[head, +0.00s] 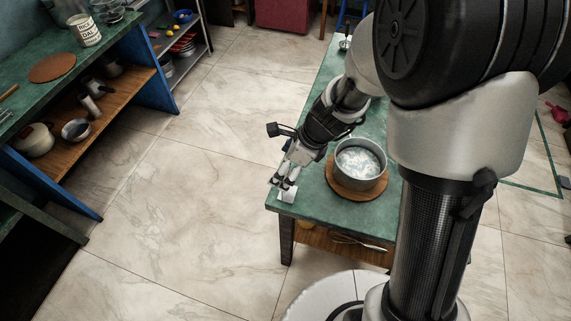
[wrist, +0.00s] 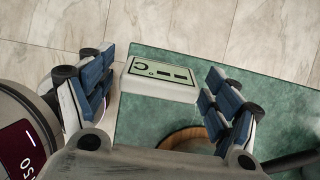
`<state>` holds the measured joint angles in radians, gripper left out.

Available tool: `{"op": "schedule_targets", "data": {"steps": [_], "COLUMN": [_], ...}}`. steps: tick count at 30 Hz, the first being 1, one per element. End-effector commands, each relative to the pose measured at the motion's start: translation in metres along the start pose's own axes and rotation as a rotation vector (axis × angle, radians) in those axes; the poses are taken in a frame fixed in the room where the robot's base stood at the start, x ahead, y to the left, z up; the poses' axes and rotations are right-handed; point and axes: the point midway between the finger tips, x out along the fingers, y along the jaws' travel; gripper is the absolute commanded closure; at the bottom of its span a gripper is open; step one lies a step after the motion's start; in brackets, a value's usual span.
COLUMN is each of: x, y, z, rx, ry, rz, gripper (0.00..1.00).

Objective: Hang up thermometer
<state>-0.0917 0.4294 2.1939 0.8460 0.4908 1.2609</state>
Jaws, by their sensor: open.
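The thermometer looks to be the white box-shaped device (wrist: 160,80) with a pale green display, lying near the corner of the green table (wrist: 275,110) in the wrist view. In the head view a small white piece of it (head: 288,195) shows at the table's front left corner. My gripper (wrist: 155,95) is open, with its blue-padded fingers on either side of the device and gaps to both. It also shows in the head view (head: 286,182), low over that corner. I cannot tell whether the device has a probe or cord.
A metal pot (head: 360,160) with pale contents stands on a round wooden board (head: 345,192), right of my gripper. A shelf unit (head: 120,50) with cookware and a can (head: 84,30) stands at the left. The tiled floor (head: 190,190) between is clear.

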Motion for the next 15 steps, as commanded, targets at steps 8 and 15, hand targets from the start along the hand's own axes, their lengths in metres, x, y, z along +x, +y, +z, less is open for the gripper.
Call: {"op": "schedule_targets", "data": {"steps": [8, 15], "x": [0.0, -0.02], "y": [0.0, -0.001], "z": [0.0, 0.001], "rx": [0.0, -0.002], "ry": [0.0, -0.004], "rz": [0.0, -0.005], "gripper": [0.16, 0.16]}}
